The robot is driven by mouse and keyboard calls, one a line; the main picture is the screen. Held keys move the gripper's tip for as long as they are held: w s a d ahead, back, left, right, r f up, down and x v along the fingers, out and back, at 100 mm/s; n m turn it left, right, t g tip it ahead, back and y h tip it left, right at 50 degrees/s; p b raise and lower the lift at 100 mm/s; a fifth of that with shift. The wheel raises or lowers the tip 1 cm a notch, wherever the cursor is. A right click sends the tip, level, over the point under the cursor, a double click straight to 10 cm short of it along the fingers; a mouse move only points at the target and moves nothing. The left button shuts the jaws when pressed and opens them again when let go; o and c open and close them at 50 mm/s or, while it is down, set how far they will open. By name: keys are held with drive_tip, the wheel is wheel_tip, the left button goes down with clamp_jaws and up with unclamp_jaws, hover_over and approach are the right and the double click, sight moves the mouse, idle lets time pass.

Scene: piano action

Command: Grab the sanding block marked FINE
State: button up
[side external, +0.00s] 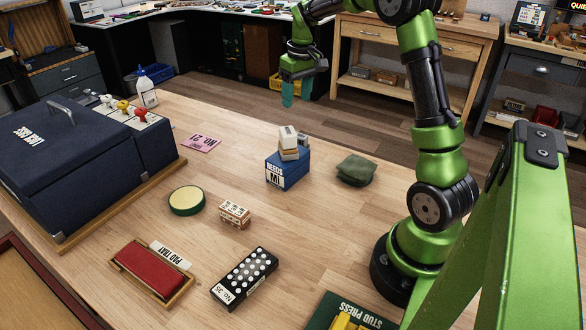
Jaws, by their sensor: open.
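My gripper (296,92) is open and empty, its teal fingers pointing down, high above the far side of the wooden table. No marking that clearly reads FINE can be made out. Small pale blocks (288,137) are stacked on the blue box marked REEDS ML (287,172), below my gripper in the picture; their lettering is too small to read. Another small block (234,214), tan and white with dark lettering I cannot read, lies on the table near the middle. I cannot tell which of these is the sanding block marked FINE.
A dark green cloth (356,170) lies right of the blue box. A round green-rimmed tin (186,201), a black dotted box (245,278), a red pad tray (150,272) and a stud press (345,314) surround open table. A large navy case (70,165) fills the left.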

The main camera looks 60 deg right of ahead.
drive_tip(key=n, duration=0.2)
hover_over(301, 135)
drive_tip(key=f, duration=0.2)
drive_tip(key=r+n+g, duration=0.1)
drive_tip(key=r+n, duration=0.1)
wheel_tip(301, 135, down, 11)
drive_tip(key=shift+w+f, duration=0.1)
drive_tip(key=shift+w, duration=0.05)
drive_tip(key=shift+s+f, duration=0.15)
drive_tip(key=shift+f, duration=1.2)
drive_tip(key=shift+s+f, duration=0.1)
drive_tip(key=shift+f, duration=1.25)
drive_tip(key=shift+c, duration=0.3)
drive_tip(key=c, duration=1)
drive_tip(key=shift+r, duration=0.1)
